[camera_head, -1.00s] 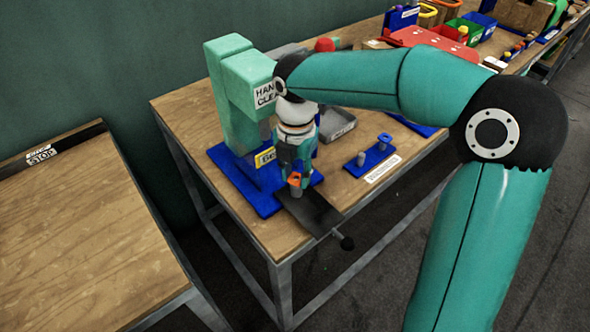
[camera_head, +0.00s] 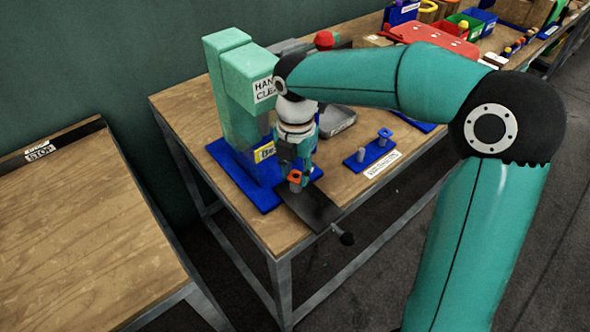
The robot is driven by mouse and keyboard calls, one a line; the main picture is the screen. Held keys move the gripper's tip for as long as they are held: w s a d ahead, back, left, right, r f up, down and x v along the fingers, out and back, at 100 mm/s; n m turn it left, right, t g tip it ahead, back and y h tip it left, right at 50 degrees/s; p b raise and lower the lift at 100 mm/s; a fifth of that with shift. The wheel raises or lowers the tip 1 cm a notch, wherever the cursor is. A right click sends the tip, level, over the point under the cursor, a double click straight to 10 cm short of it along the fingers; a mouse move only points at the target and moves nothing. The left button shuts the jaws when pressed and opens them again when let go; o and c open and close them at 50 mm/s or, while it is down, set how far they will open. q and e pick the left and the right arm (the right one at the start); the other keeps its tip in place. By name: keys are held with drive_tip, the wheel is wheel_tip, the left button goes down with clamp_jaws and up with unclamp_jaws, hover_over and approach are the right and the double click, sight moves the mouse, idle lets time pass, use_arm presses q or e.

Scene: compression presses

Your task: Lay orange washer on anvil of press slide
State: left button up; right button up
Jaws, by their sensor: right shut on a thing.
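The orange washer (camera_head: 295,175) is at the tips of my right gripper (camera_head: 296,170), which points down and is shut on it. The washer is at the top of a small grey anvil (camera_head: 295,187) on the dark press slide (camera_head: 318,209); I cannot tell whether it touches the anvil. The slide sticks out from the blue base (camera_head: 262,207) of the green press (camera_head: 236,95), with a black-knobbed handle at its front end. My left gripper is not in view.
A blue rack (camera_head: 371,153) with grey pegs, one with a blue ring, stands right of the slide. A grey tray (camera_head: 338,121) is behind it. Farther back are a red panel (camera_head: 440,40) and coloured bins. Another wooden table (camera_head: 80,220) stands at the left.

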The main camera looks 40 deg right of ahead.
drive_tip(key=shift+s+a+f, duration=0.1)
drive_tip(key=shift+f, duration=0.2)
idle(0.5)
drive_tip(key=shift+c, duration=0.5)
drive_tip(key=shift+f, duration=0.1)
drive_tip(key=o, duration=1)
drive_tip(key=shift+r, duration=0.25)
